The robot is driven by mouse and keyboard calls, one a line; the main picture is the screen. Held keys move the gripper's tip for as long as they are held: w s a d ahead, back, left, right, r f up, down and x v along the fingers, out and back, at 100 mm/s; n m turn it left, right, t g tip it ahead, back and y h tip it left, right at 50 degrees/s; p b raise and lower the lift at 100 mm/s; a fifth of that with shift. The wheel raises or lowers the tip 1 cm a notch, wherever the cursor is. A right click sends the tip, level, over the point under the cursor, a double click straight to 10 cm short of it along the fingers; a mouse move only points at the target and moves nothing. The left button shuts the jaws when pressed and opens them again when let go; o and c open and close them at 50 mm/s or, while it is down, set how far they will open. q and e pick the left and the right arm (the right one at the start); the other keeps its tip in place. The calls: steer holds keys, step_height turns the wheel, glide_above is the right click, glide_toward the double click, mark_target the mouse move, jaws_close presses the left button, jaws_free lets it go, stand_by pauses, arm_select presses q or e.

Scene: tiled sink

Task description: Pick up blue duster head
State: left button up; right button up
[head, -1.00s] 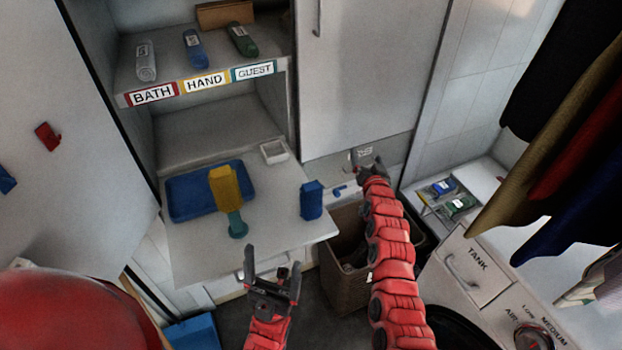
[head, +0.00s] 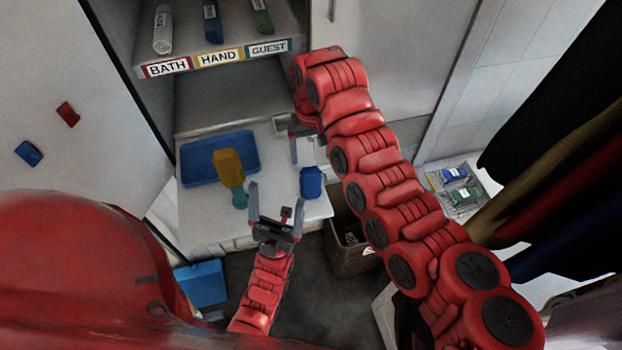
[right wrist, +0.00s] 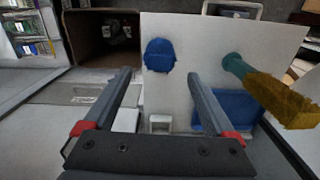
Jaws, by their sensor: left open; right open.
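The blue duster head (head: 311,183) stands on the pale counter (head: 200,228) near its right edge. It also shows in the right wrist view (right wrist: 160,55), just beyond and between my fingertips, untouched. My right gripper (right wrist: 160,75) is open and empty. In the head view it hangs above the counter behind the duster head, partly hidden by my right arm. My left gripper (head: 277,198) is open and empty at the counter's front edge, left of and nearer than the duster head.
A wicker basket (head: 349,258) sits below the counter at right. Labelled shelves (head: 220,57) rise behind. A blue bin (head: 201,284) is at lower left. Clothes (head: 570,150) hang at right.

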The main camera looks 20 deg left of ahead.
mark_target(311, 172)
step_height(311, 172, down, 5)
steer(key=shift+a+r+b, duration=0.1)
steer(key=shift+r+b, duration=0.05)
steer(key=shift+b, duration=0.25)
step_height(311, 172, down, 4)
steer(key=b, duration=0.3)
steer(key=shift+w+f, duration=0.1)
steer(key=shift+f, duration=0.9)
step_height(311, 172, down, 3)
steer(key=shift+w+a+r+p, duration=0.1)
steer(key=shift+p, duration=1)
steer(key=shift+f, duration=0.7)
steer(key=shift+w, duration=0.1)
jaws_close()
